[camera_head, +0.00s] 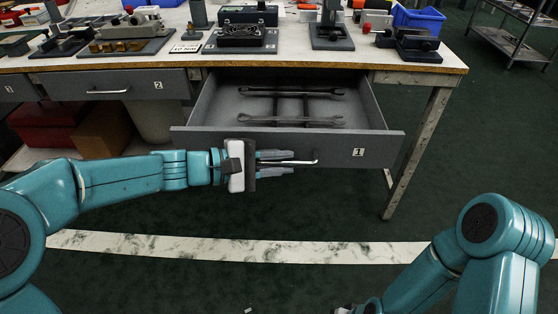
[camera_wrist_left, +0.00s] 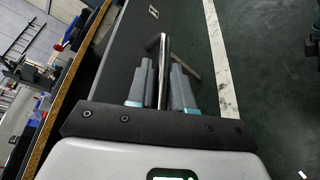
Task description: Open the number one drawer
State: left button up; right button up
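The number one drawer (camera_head: 359,152) is a grey drawer under the workbench, marked with a "1" plate. It stands pulled well out. Two dark wrench-like tools (camera_head: 290,120) lie inside it. Its metal bar handle (camera_head: 315,161) is on the front. My left gripper (camera_head: 283,162) reaches in from the left, with one finger on each side of the handle bar. The left wrist view shows the handle (camera_wrist_left: 163,65) between the two fingers (camera_wrist_left: 163,90), which sit close against it. My right arm shows at the lower right of the head view; its fingers cannot be made out.
The shut number two drawer (camera_head: 130,88) is to the left. The bench top (camera_head: 420,66) holds tools, fixtures and blue bins. A bench leg (camera_head: 417,150) stands right of the open drawer.

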dwell(0.4)
pick_arm(q)
jog(key=p+v, duration=0.4)
jog(key=v, duration=1.2)
jog(key=shift+a+p, duration=0.2)
jog(key=shift+p, duration=0.15)
pick_arm(e)
jog(key=shift+g, duration=0.4)
jog(key=r, duration=0.1)
jog(key=s+r, duration=0.1)
jog(key=r, duration=0.1)
jog(key=s+r, duration=0.1)
jog(key=shift+a+r, duration=0.3)
jog(key=shift+a, duration=0.1)
